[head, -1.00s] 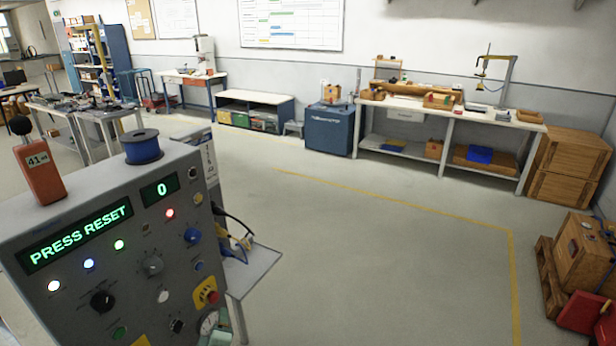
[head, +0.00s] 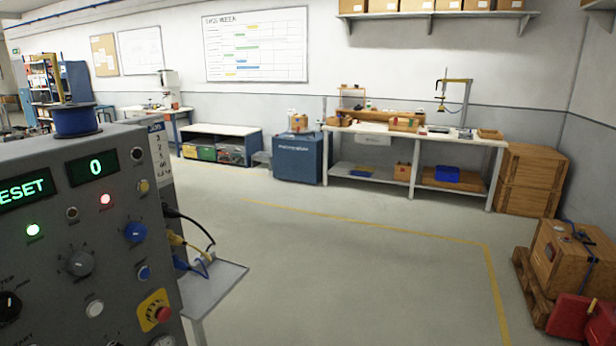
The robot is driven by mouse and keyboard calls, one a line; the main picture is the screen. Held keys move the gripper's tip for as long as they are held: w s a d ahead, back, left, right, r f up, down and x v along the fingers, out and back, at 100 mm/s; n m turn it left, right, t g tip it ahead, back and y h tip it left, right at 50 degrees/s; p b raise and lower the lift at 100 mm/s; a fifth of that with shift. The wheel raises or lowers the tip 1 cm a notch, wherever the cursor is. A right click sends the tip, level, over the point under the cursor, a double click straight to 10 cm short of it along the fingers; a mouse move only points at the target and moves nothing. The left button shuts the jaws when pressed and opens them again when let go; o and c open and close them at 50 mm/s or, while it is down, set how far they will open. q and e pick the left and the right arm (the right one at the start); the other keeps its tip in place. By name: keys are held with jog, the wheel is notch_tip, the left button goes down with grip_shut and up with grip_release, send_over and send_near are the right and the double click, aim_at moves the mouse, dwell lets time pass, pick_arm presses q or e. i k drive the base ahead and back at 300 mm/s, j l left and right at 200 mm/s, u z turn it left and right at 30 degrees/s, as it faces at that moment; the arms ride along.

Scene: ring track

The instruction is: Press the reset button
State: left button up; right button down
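A grey control panel (head: 60,230) stands close at the left, cut off by the picture's edge. Its green display (head: 25,190) shows "ESET", and a small display (head: 93,167) reads 0. The panel has a white button (head: 95,308), a blue button (head: 143,272), a blue knob (head: 135,232), a grey knob (head: 79,263), a black knob (head: 9,307) and a red mushroom button on a yellow plate (head: 163,314). Green and red lamps are lit. I cannot read which button is the reset. Neither gripper is in view.
A blue spool (head: 76,120) sits on top of the panel. Cables hang at its right side above a small grey shelf (head: 214,285). The floor (head: 340,270) right of the panel is open, with a yellow line. A wooden crate (head: 565,255) and red can (head: 568,317) stand at the right.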

aim_at(145, 273)
jog(key=u, duration=1.4)
